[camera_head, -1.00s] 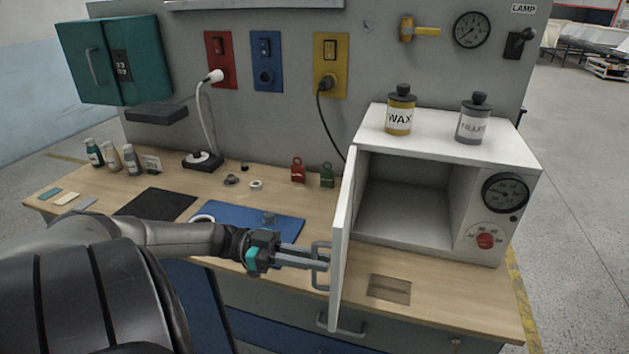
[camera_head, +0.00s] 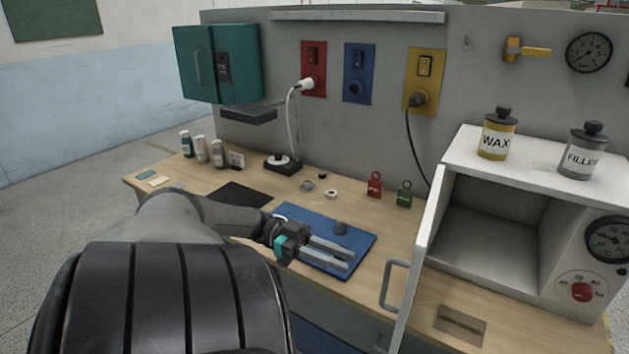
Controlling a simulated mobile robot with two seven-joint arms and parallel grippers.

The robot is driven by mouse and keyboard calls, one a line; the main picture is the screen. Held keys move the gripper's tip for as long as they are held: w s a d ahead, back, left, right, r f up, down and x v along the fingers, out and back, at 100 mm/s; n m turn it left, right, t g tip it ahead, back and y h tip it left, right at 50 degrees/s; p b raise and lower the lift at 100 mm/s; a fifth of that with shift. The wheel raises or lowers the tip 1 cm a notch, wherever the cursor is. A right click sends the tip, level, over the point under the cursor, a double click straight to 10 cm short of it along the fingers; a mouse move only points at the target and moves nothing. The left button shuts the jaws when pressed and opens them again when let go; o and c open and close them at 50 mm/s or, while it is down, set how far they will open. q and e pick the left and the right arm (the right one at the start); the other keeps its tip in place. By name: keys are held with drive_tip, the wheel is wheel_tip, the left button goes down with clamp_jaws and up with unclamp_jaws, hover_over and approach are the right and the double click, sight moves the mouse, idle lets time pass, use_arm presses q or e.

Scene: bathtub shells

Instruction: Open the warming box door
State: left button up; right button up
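The white warming box (camera_head: 520,180) stands at the right of the bench. Its door (camera_head: 418,262) is swung wide open toward me, and the empty interior shows. The grey bar handle (camera_head: 390,286) is on the door's left-facing side. My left gripper (camera_head: 349,263) is over the blue mat, left of the handle and apart from it. Its two fingers have a gap between them with nothing held. My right gripper is not in view.
A wax bottle (camera_head: 497,133) and a filler bottle (camera_head: 583,150) stand on the box.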

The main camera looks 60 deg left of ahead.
use_arm(q)
drive_tip(key=b+v, duration=0.2)
drive_tip(key=v, duration=0.3)
drive_tip(key=shift+s+a, duration=0.2)
idle(0.6)
